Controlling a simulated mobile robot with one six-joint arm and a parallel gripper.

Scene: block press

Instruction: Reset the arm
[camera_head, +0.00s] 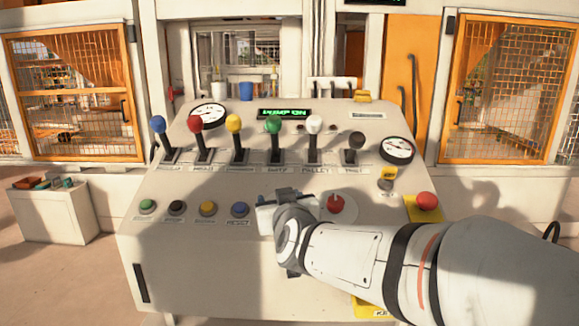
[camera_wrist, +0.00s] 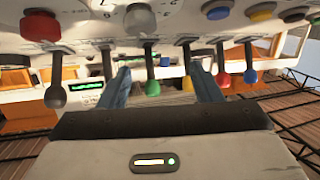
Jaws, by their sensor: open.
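My arm reaches in from the right in the head view, over the front of a white control console (camera_head: 190,270). My gripper (camera_head: 285,195) is above the lower control row, between the blue button (camera_head: 240,209) and the red knob (camera_head: 335,203). In the wrist view my gripper (camera_wrist: 160,72) has its two blue-grey fingers apart, with nothing held between them. A green-tipped lever (camera_wrist: 152,87) shows beyond the gap. The blue button also shows at the top of the wrist view (camera_wrist: 216,9). My wrist hides part of the panel in the head view.
Several levers with coloured knobs, such as the red one (camera_head: 195,123), stand in a row behind my gripper. A display (camera_head: 284,112) reads "PUMP ON". A red button (camera_head: 427,201) on yellow sits near my forearm. A side box (camera_head: 55,212) stands left.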

